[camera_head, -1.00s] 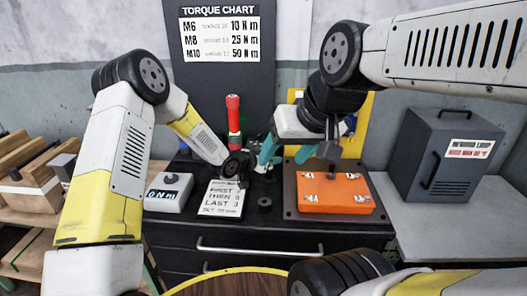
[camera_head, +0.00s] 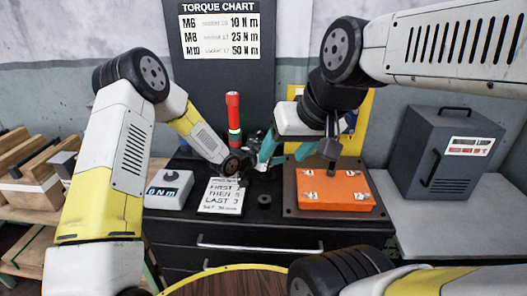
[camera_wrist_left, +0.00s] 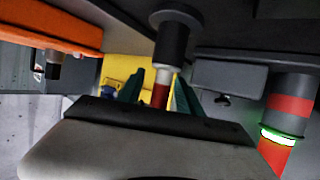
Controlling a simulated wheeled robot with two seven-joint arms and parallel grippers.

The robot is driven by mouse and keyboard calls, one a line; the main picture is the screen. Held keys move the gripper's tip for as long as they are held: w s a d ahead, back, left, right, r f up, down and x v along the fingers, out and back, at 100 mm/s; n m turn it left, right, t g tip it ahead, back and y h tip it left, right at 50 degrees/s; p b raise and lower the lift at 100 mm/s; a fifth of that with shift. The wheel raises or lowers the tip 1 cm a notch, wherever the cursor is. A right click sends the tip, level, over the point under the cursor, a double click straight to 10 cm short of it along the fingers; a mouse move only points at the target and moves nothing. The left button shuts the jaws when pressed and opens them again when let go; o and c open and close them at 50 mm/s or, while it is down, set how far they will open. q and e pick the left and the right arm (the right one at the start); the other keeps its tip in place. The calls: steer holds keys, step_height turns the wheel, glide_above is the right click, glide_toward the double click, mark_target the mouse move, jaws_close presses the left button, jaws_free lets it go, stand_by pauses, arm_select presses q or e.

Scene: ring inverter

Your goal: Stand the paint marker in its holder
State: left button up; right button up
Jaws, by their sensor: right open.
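The paint marker (camera_wrist_left: 160,94) shows in the left wrist view as a red part with a white band, running into a dark cylinder (camera_wrist_left: 172,42) with a wider rim. I cannot tell whether this cylinder is its barrel or the holder. The teal fingers of my left gripper (camera_wrist_left: 159,92) are on both sides of the red part and appear closed on it. In the head view the left gripper is near the bench middle, largely hidden. My right gripper (camera_head: 267,155) is open, with a teal finger close to the left one. A black round piece with a hole (camera_head: 264,201) sits in front.
An orange box (camera_head: 335,190) on a dark plate is at the right. A lettered card (camera_head: 220,196) and grey meter (camera_head: 169,190) lie left. A dark cabinet (camera_head: 453,155) stands far right.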

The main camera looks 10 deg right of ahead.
arm_select(q)
steer(key=s+a+r+n+y, duration=0.2)
steer(key=s+a+r+y, duration=0.15)
steer(key=a+r, duration=0.45)
steer(key=s+a+r+n+t+y, duration=0.15)
steer(key=s+a+r, duration=0.3)
steer(key=a, duration=0.55)
steer(key=s+a+r+n+g+y, duration=0.1)
steer(key=s+a+r+n+y, duration=0.15)
steer(key=a+r, duration=0.55)
steer(key=s+a+r+n+g, duration=0.1)
steer(key=s+a, duration=0.3)
steer(key=s, duration=0.8)
steer(key=s+a+r+n+g+y, duration=0.1)
steer(key=s+a+r+n, duration=0.2)
steer(key=s, duration=0.9)
steer(key=shift+a, duration=1.1)
steer(key=shift+y, duration=0.25)
